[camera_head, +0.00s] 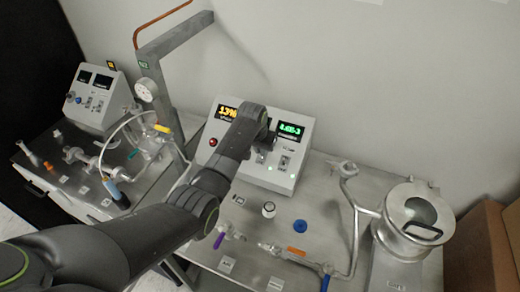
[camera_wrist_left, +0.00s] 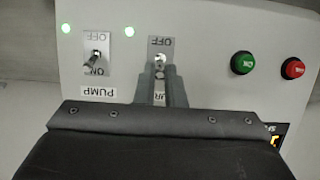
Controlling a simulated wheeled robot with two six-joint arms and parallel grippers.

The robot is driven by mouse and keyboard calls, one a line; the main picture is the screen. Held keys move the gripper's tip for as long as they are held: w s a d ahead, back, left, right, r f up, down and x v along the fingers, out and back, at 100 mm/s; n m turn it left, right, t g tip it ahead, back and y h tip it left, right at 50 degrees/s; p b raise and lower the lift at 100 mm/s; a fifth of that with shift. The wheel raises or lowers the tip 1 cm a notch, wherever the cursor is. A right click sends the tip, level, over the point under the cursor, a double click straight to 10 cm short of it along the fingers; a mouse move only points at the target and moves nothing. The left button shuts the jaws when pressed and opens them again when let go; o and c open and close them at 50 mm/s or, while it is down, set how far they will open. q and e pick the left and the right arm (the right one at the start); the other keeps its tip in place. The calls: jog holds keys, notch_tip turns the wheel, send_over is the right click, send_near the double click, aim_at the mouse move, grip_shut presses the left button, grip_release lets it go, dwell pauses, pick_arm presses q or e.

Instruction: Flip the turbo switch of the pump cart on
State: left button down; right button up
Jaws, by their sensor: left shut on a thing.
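A grey control box (camera_head: 250,160) with yellow and green displays stands at the back of the steel table. My left arm reaches across to its front, and the left gripper (camera_head: 268,143) is at the panel. In the left wrist view the panel appears upside down. The left gripper's narrow fingers (camera_wrist_left: 160,82) are shut on the turbo switch (camera_wrist_left: 160,59), and its lever is mostly hidden. They partly cover its label, of which "UR" shows. The pump switch (camera_wrist_left: 97,54) stands beside it, untouched. A green lamp (camera_wrist_left: 129,31) is lit near the turbo switch. The right gripper is not in view.
A green button (camera_wrist_left: 242,62) and a red button (camera_wrist_left: 292,68) sit beside the switches. Glass and metal fittings, a blue cap (camera_head: 300,226) and a lidded steel chamber (camera_head: 408,225) stand on the table. A second console (camera_head: 95,97) stands at the left.

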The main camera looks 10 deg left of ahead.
pick_arm(q)
jog(key=c, duration=1.5)
grip_release()
jog(key=shift+r, duration=0.1)
jog(key=shift+v, duration=8.6)
jog(key=shift+w, duration=0.1)
